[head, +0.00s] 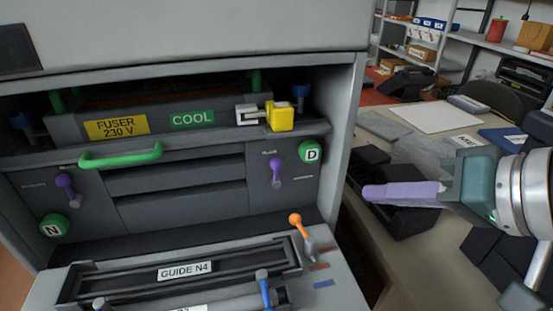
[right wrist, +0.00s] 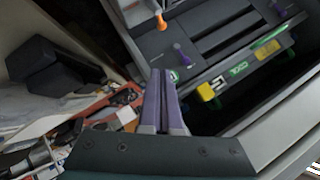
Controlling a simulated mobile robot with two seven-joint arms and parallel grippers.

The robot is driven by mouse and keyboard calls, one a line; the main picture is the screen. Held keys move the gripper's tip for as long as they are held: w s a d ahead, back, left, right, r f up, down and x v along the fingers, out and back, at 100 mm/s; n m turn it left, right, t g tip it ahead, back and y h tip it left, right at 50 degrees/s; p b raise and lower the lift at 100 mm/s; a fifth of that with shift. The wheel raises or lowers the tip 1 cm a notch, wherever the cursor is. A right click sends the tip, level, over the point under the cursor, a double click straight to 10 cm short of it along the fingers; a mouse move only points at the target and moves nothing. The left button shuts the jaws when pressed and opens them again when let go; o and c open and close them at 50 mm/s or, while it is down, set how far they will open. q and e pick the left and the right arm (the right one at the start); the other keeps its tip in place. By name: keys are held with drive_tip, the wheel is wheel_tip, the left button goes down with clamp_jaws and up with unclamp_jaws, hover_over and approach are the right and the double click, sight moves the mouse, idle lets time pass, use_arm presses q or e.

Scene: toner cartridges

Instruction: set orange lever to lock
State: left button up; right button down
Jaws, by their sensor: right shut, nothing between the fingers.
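The orange lever (head: 296,221) has an orange knob on a grey arm. It stands at the right end of the GUIDE N4 tray (head: 75,285), beside a red and a blue mark on the panel. It also shows near the top of the right wrist view (right wrist: 160,22). My right gripper (head: 370,193) has purple fingers, shut and empty, to the right of the machine and apart from the lever. Its fingers also show in the right wrist view (right wrist: 163,75). No lock wording is readable by the lever. My left gripper is not in view.
Inside the machine are two purple levers (head: 276,168), a green handle (head: 120,155), a yellow latch (head: 281,116) and green knobs D (head: 311,153) and N (head: 54,226). A blue lever (head: 263,284) stands in front. The machine's right side wall (head: 347,130) stands between its interior and my right gripper. A cluttered table lies right.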

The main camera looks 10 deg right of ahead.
use_arm(q)
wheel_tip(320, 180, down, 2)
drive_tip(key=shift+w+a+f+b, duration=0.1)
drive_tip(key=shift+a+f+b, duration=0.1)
drive_tip(key=shift+b, duration=1.05)
use_arm(e)
drive_tip(key=x, duration=1)
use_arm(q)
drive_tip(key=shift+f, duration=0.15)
use_arm(e)
drive_tip(key=a+f, duration=0.2)
drive_tip(key=shift+f, duration=0.35)
drive_tip(key=shift+w+a+f, duration=0.1)
drive_tip(key=shift+a+f, duration=0.1)
drive_tip(key=shift+f, duration=0.1)
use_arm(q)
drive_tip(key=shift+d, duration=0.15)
